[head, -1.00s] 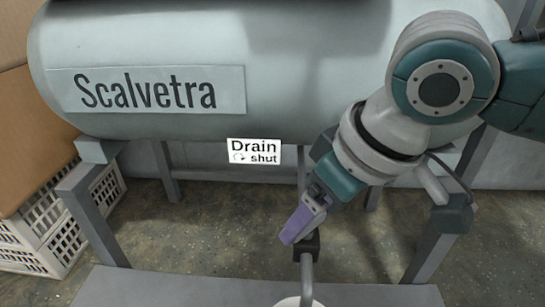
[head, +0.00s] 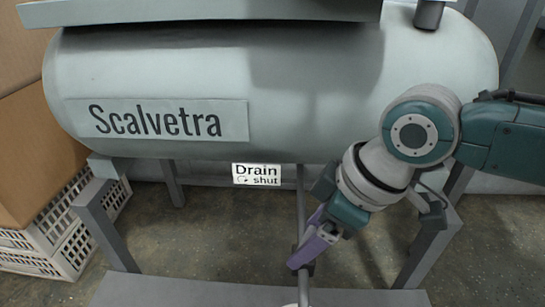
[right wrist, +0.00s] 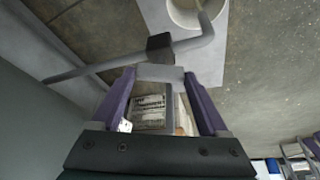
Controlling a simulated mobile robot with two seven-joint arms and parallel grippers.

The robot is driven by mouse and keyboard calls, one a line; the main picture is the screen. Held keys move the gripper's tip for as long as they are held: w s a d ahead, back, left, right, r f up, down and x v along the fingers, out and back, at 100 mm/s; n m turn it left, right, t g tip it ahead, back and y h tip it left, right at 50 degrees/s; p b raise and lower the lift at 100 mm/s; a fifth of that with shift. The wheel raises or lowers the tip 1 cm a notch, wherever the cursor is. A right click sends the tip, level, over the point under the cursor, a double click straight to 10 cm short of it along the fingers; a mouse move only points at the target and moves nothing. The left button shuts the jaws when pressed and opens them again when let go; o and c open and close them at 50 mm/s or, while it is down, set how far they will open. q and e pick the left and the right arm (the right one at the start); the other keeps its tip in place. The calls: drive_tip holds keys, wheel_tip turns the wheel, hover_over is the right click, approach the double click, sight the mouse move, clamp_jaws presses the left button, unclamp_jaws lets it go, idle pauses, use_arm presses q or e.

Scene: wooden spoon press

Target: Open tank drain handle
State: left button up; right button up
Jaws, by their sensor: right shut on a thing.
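A thin grey drain pipe (head: 300,195) runs down from the tank. In the right wrist view the pipe (right wrist: 85,70) passes through a dark valve block (right wrist: 160,43) and bends over a white container. My right gripper (head: 304,256) is at the valve, hiding it in the head view. In the right wrist view its purple fingers (right wrist: 160,78) are shut on the grey drain handle (right wrist: 160,73), just beside the valve block. My left gripper is out of view.
The tank's grey legs (head: 100,232) stand left and right of the pipe. A grey platform (head: 180,291) lies in front and below, with the white container (right wrist: 180,12) under the pipe's outlet. White crates (head: 55,240) and cardboard boxes (head: 28,150) stand at left.

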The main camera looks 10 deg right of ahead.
drive_tip(key=shift+w+f+n+g+y, duration=0.1)
drive_tip(key=shift+n+g+y, duration=0.25)
drive_tip(key=shift+n, duration=0.85)
drive_tip(key=shift+d+n+g+b, duration=0.1)
drive_tip(key=shift+n+g+b, duration=0.25)
drive_tip(key=shift+n+b, duration=0.5)
drive_tip(key=shift+n, duration=0.35)
drive_tip(key=o, duration=1.2)
drive_tip(key=shift+o, duration=0.2)
drive_tip(key=shift+r, duration=0.2)
